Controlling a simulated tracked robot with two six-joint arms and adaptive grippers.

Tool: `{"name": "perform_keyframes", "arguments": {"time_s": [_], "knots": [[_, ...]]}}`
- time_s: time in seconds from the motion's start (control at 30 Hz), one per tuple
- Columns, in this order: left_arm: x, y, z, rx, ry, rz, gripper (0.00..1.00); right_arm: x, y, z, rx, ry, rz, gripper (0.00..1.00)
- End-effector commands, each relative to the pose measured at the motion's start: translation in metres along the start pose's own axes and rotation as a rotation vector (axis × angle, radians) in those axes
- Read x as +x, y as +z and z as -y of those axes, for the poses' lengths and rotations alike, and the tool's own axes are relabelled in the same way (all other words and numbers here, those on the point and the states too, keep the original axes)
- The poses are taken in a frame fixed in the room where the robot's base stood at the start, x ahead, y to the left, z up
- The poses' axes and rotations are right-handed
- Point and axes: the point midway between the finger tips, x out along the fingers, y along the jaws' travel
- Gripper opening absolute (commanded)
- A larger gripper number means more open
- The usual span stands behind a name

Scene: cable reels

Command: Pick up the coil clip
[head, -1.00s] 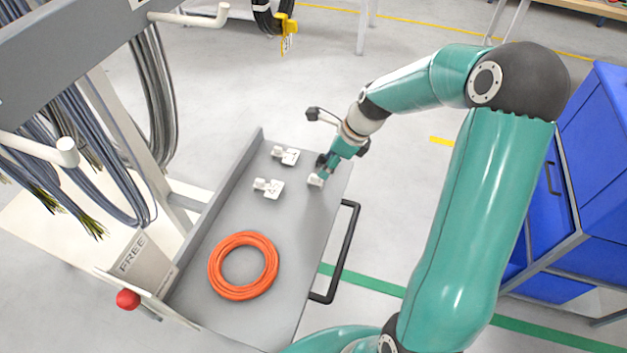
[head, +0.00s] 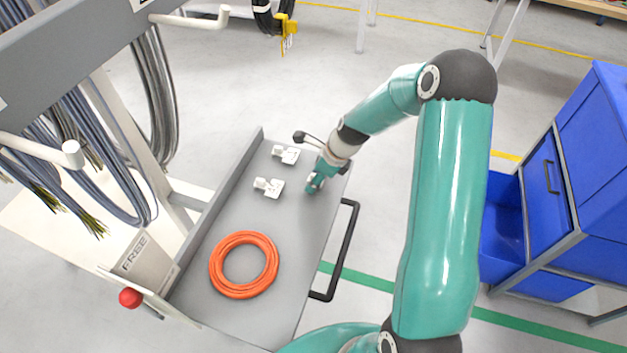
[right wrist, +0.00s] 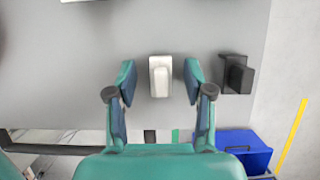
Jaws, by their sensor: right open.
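Two white clips lie on the grey tray (head: 215,262) in the head view: one near the far end (head: 286,154), one a little nearer (head: 268,187). My right gripper (head: 315,185) is low over the tray's far right part, to the right of both. In the right wrist view a white clip (right wrist: 160,77) stands between the two open fingers, with a gap on each side. In the head view the gripper hides this clip. My left gripper is not in view.
An orange cable coil (head: 215,270) lies on the near part of the tray. A black handle (head: 345,250) runs along its right side. A black block (right wrist: 237,74) is right of the fingers in the wrist view. Hanging cables (head: 160,100) are at left, blue drawers (head: 570,190) at right.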

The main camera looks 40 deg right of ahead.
Motion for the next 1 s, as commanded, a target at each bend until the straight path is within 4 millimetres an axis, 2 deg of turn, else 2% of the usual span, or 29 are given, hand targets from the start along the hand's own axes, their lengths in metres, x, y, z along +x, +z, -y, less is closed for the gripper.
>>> {"name": "perform_keyframes", "arguments": {"time_s": [0.07, 0.33, 0.77, 1.0], "knots": [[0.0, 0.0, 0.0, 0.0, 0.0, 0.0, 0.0, 0.0, 0.0, 0.0, 0.0, 0.0, 0.0, 0.49], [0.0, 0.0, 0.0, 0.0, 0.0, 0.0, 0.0, 0.0, 0.0, 0.0, 0.0, 0.001, 0.0, 0.04], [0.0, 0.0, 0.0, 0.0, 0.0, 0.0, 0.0, -0.004, 0.002, 0.0, -0.001, 0.0, 0.0, 0.03], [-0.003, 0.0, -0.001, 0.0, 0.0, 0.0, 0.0, -0.028, 0.012, 0.001, -0.003, -0.003, 0.002, 0.03]]}}
